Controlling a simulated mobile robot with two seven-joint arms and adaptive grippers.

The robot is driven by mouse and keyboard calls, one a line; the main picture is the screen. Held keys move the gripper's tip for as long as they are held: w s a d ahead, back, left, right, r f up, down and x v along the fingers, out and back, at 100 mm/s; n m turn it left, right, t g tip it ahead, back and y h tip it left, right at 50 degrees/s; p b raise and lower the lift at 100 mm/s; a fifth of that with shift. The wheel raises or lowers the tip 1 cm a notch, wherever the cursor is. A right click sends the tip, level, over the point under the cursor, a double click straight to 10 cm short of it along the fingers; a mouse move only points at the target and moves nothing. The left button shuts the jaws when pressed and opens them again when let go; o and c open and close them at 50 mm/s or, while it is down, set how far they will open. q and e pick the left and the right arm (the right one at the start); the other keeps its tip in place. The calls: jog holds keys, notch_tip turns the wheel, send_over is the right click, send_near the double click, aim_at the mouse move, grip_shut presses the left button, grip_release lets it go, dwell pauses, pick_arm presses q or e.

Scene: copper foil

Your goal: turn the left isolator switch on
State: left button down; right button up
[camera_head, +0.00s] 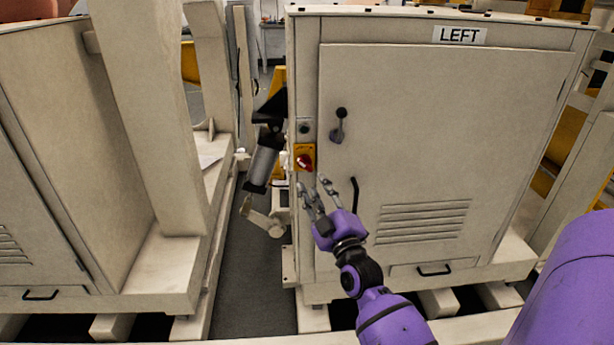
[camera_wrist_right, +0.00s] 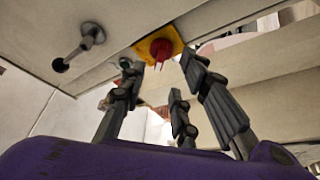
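The cabinet labelled LEFT (camera_head: 350,80) stands at the centre right of the head view. Its isolator switch is a red knob (camera_head: 304,161) on a yellow plate (camera_head: 299,148), on the narrow front strip left of the door. The red knob (camera_wrist_right: 161,48) also shows in the right wrist view, just beyond the fingertips. My purple right gripper (camera_head: 326,186) is open, just below and right of the knob in the head view. Its spread fingers (camera_wrist_right: 160,75) hold nothing; I cannot tell whether one touches the switch. My left gripper is not in view.
A grey and black jointed device (camera_head: 263,160) hangs beside the cabinet's left edge. Another cabinet (camera_head: 70,130) stands left, across a narrow floor gap.

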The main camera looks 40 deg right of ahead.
aim_at(307, 168)
jog(key=x, duration=0.6)
jog(key=shift+w, duration=0.15)
grip_shut()
